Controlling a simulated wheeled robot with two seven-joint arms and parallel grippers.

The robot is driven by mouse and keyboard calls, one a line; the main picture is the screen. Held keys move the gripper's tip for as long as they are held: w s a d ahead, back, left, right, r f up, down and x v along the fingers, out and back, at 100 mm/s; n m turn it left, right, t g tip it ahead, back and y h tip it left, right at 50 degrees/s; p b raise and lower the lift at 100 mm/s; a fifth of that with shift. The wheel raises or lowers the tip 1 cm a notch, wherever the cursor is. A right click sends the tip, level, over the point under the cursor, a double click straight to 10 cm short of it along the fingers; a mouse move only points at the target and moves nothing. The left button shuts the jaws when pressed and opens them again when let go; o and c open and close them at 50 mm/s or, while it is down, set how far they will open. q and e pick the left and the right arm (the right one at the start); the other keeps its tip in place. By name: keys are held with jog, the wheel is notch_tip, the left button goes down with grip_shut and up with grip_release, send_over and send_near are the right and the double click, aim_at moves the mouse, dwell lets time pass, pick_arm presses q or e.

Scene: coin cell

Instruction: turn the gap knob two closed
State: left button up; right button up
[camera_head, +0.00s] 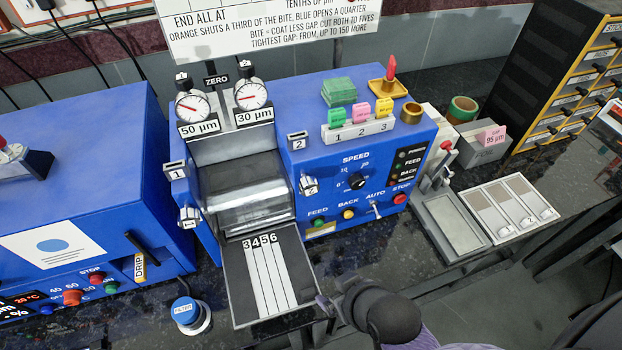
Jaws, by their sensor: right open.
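The blue rolling machine (345,150) stands in the middle with two silver rollers at its front. The gap knob two (309,185), a small silver knob with a dark mark, sits on the right side of the rollers, below the plate marked 2 (298,141). A matching knob one (189,215) sits on the left, below plate 1 (176,172). The dials above read against labels 50 µm (199,128) and 30 µm (254,116). My right gripper (327,304) is open, low at the right of the feed tray, apart from knob two. My left gripper is not seen.
The feed tray (236,290) with strips numbered 3 to 6 juts forward. Buttons and a switch (376,209) line the machine's front right. A press stand (451,222) and a white sample tray (508,205) stand right. A blue-capped filter jar (187,312) stands front left.

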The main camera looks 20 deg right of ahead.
aim_at(311, 191)
jog(key=w+r+m+t+h, duration=0.1)
jog(key=w+r+m+t, duration=0.2)
jog(key=w+r+t, duration=0.55)
jog(key=w+t, duration=0.1)
jog(key=w, duration=0.1)
jog(key=w+t, duration=0.1)
jog(key=w, duration=0.2)
jog(key=w+t, duration=0.1)
jog(key=w, duration=0.2)
jog(key=shift+a+r, duration=0.3)
jog(key=shift+r, duration=0.1)
jog(key=shift+s, duration=0.1)
grip_shut()
